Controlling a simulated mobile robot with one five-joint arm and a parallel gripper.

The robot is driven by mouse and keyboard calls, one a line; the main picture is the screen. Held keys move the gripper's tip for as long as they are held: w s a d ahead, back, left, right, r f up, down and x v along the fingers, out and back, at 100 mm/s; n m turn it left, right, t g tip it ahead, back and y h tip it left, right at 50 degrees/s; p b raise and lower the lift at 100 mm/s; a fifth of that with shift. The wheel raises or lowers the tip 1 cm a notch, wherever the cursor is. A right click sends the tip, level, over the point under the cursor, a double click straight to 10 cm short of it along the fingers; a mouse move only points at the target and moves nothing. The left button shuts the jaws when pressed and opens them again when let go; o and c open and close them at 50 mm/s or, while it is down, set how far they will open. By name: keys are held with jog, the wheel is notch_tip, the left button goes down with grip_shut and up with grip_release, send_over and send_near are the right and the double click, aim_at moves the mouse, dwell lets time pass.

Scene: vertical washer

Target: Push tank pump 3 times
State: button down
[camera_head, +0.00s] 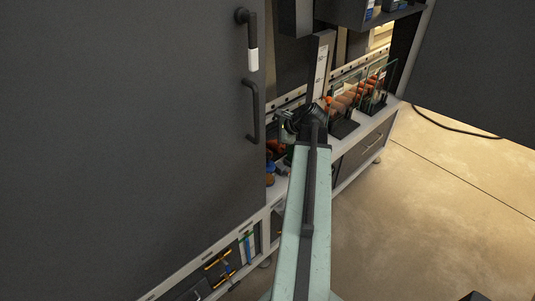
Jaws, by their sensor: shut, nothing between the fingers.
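My arm reaches away from me over the white shelf top, and my gripper (283,127) is at its far end, small and dark. It is shut and empty. It is in front of the recess between the open cabinet doors. I cannot make out a tank pump for certain. Small orange, dark and blue items (276,170) lie on the shelf just below and left of the gripper, partly hidden by the arm and the left door. I cannot tell whether the gripper touches any of them.
A large dark door (130,130) with black handles fills the left. Another dark panel (480,65) is at the upper right. Clear-walled holders (375,90) with orange items stand right of the gripper. A drawer (366,147) is below. Floor (430,220) at right is mostly clear.

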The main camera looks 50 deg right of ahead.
aim_at(269, 155)
notch_tip(269, 155, up, 3)
jog(key=shift+r+p, duration=0.1)
jog(key=shift+p, duration=0.95)
notch_tip(269, 155, down, 9)
jog(key=b, duration=0.9)
dwell(0.8)
jog(key=shift+f+b, duration=0.3)
jog(key=shift+f, duration=0.05)
jog(key=shift+f+b, duration=1.2)
jog(key=shift+b, duration=0.05)
dwell(1.0)
jog(key=shift+r+p, duration=1.6)
jog(key=shift+p, duration=0.05)
